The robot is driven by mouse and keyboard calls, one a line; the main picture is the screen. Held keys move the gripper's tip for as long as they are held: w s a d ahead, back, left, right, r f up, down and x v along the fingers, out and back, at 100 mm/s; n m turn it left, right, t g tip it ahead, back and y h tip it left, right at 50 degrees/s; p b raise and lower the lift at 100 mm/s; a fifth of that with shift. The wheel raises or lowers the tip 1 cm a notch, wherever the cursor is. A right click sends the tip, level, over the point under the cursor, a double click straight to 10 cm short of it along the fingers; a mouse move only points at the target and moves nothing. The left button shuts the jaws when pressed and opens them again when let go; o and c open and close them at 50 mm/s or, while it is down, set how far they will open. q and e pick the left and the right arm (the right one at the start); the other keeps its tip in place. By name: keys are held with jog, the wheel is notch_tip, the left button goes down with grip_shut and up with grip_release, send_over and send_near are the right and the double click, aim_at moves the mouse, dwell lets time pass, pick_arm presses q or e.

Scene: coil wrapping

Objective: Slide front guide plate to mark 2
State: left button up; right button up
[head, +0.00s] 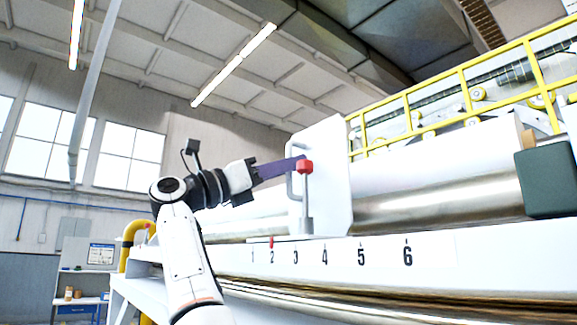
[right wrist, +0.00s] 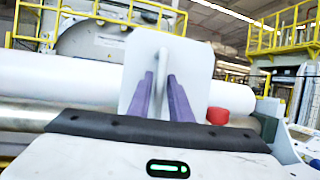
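The white front guide plate (head: 329,180) stands upright on the machine, its base near marks 3 and 4. It also shows in the right wrist view (right wrist: 196,62). A grey loop handle (head: 291,189) is on its left side. My right gripper (head: 297,164) reaches in with purple fingers beside a red knob (head: 305,167). In the right wrist view the fingers stand close on both sides of the handle (right wrist: 162,75) and appear shut on it. A small red pointer (head: 272,241) is at mark 2 (head: 272,257) on the numbered scale. My left gripper is not in view.
A large shiny roller (head: 440,192) runs behind the plate to the right. Yellow railings (head: 465,92) stand above it. A dark green block (head: 547,181) is at the right end. The rail along the scale looks clear left of the plate.

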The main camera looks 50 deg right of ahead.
jog(key=v, duration=1)
jog(key=shift+a, duration=0.2)
jog(key=x, duration=1)
jog(key=shift+d, duration=0.25)
jog(key=shift+s+a, duration=0.15)
jog(key=shift+s, duration=0.05)
